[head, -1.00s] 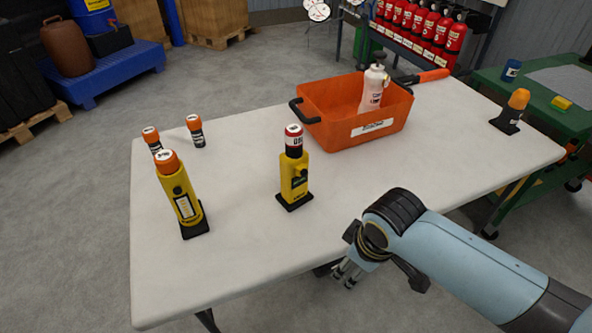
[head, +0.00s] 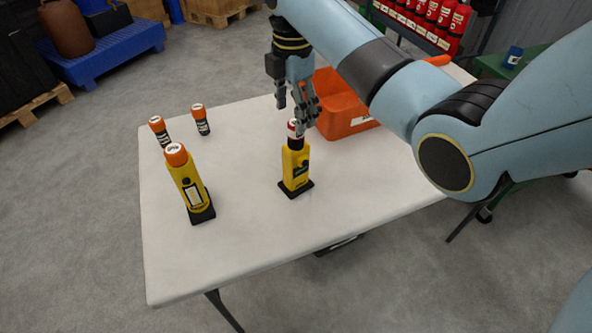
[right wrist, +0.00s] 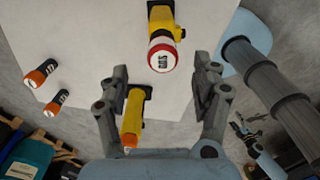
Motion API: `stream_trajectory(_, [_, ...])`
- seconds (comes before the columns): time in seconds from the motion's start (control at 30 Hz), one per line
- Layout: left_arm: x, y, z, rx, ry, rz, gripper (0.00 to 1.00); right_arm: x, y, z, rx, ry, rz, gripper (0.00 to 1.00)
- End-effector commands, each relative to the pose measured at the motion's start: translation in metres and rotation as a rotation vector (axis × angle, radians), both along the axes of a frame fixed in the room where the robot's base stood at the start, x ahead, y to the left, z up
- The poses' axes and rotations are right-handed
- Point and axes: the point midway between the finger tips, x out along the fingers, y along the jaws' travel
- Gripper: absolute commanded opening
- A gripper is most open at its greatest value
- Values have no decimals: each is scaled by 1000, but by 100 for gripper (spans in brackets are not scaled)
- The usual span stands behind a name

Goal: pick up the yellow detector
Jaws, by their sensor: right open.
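Two yellow devices stand on the white table, and I cannot tell which one the task calls the detector. One (head: 296,170) has a red and white cap and a black base; the right wrist view shows its cap marked GAS (right wrist: 162,54). The other (head: 188,187), with an orange cap, stands to its left and shows lower in the right wrist view (right wrist: 133,112). My right gripper (head: 298,112) is open and empty, its fingertips close to the red and white cap; whether they touch it is unclear. My left gripper (right wrist: 245,125) shows small in the right wrist view, its jaws unclear.
An orange tray (head: 335,95) is behind the right gripper, partly hidden by my right arm. The table's (head: 235,235) front left is clear.

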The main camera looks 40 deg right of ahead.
Motion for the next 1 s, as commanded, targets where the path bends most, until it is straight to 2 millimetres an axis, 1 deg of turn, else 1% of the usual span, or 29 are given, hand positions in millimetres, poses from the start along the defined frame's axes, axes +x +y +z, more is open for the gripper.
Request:
stream_trajectory(0.03, [0,0,0,0,1,0,76,0,0,-8,0,2,-1,65])
stream_trajectory(0.1, [0,0,0,0,1,0,76,0,0,-16,0,0,-1,65])
stream_trajectory(0.27, [-1,0,2,0,1,0,76,-1,-1,-29,-1,0,-3,65])
stream_trajectory(0.43, [0,0,7,0,1,0,76,-5,-4,-55,-1,2,-4,65])
stream_trajectory(0.53, [-1,0,5,0,1,0,76,-4,-4,-69,0,0,-3,65])
stream_trajectory(0.63, [-1,0,5,0,1,0,76,-4,-4,-75,-1,-2,-3,65])
stream_trajectory(0.83, [-1,0,5,0,1,0,76,-4,-4,-75,-1,-3,-3,65])
stream_trajectory(0.87, [-1,0,5,0,1,0,76,-4,-4,-75,-1,-3,-3,63])
stream_trajectory(1.0, [-1,0,5,0,1,0,76,-4,-4,-75,-1,-3,-3,44])
